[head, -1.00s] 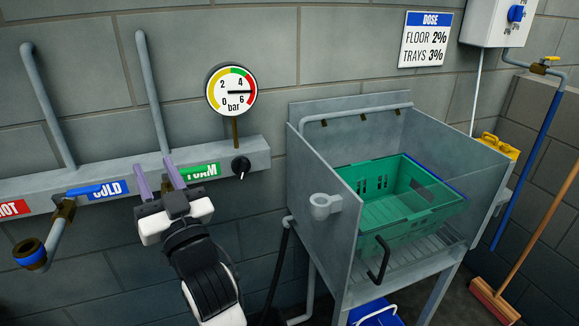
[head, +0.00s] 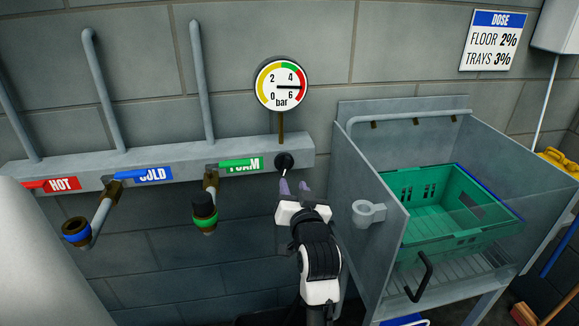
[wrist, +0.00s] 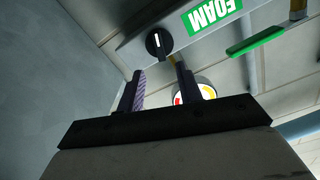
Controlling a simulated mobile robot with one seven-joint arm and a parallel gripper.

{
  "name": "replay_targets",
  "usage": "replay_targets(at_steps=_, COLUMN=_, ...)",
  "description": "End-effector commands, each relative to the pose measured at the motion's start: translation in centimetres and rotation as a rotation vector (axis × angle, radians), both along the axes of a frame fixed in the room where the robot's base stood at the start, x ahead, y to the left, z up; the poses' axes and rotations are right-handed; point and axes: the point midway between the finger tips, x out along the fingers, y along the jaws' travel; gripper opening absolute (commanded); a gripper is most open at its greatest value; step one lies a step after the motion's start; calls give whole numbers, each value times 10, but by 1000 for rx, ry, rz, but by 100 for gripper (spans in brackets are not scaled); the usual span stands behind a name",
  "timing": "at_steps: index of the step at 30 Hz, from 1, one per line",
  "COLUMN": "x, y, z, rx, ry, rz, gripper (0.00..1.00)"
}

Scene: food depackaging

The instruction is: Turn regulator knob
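The regulator knob (head: 284,162) is a black round dial with a white pointer mark, on the right end of the grey wall manifold (head: 226,169). In the wrist view the knob (wrist: 158,43) lies ahead, in line with the space between the fingers. My gripper (head: 294,188) is just below the knob in the head view, with its purple fingers apart and empty. It also shows in the wrist view (wrist: 158,88), its fingertips seeming short of the knob. The pressure gauge (head: 281,84) above reads near 5 to 6 bar, in the red.
Left of the knob are FOAM (head: 241,165), COLD (head: 157,174) and HOT (head: 58,184) labels with valves. The foam outlet (head: 205,212) hangs below. A steel sink (head: 376,255) with a green crate (head: 447,237) stands close on the right.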

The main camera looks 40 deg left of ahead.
Motion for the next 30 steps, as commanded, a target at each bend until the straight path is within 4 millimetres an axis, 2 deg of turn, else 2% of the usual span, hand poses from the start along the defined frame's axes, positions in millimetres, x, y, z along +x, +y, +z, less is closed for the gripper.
replay_targets(at_steps=6, x=30, y=36, z=3, rx=0, ry=-1, rz=1, gripper=35)
replay_targets(at_steps=12, x=48, y=56, z=2, rx=1, ry=-1, rz=1, gripper=35)
replay_targets(at_steps=25, x=54, y=63, z=1, rx=1, ry=-2, rz=-1, gripper=35)
replay_targets(at_steps=30, x=54, y=63, z=1, rx=1, ry=-2, rz=-1, gripper=14)
